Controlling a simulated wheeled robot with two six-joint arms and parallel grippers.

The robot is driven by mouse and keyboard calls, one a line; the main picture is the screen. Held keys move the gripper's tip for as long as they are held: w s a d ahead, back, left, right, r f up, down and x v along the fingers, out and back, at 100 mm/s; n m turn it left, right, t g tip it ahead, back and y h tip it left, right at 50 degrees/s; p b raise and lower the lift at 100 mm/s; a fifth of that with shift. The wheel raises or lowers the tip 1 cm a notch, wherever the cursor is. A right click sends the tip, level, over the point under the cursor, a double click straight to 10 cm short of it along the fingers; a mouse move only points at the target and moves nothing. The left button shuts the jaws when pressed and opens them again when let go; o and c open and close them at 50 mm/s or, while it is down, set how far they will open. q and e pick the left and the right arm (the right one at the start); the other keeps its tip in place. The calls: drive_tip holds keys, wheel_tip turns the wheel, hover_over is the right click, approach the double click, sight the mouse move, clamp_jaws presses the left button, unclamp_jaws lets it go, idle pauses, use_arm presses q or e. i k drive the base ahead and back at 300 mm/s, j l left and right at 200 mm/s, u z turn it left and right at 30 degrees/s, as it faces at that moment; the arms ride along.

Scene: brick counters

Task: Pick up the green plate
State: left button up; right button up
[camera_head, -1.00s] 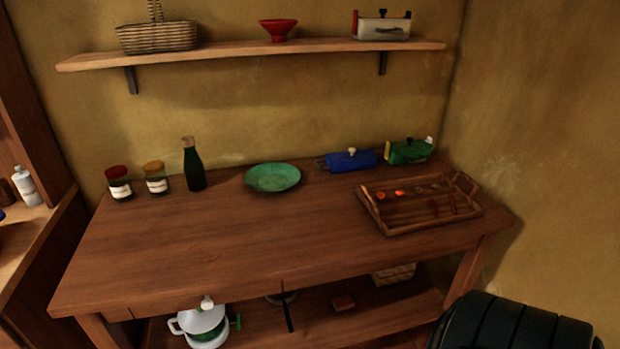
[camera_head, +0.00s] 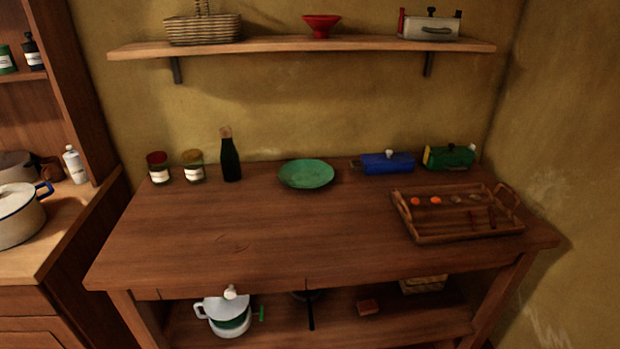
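The green plate (camera_head: 306,174) lies flat near the back edge of the wooden table (camera_head: 250,235), about the middle of its length. It looks empty, and nothing covers it. Neither of my grippers shows in the head view.
A dark bottle (camera_head: 230,158) and two jars (camera_head: 193,166) stand left of the plate. A blue container (camera_head: 388,163), a green container (camera_head: 449,157) and a wooden tray (camera_head: 460,232) are to its right. A shelf (camera_head: 300,48) hangs above. The table's front middle is clear.

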sight(306, 173)
drive_tip(key=i+l, duration=0.15)
drive_tip(key=l, duration=0.3)
drive_tip(key=i+l+u, duration=0.1)
drive_tip(key=l, duration=0.3)
drive_tip(key=i+l, duration=0.15)
drive_tip(key=l, duration=0.3)
drive_tip(key=i+l+u, duration=0.1)
drive_tip(key=l, duration=0.35)
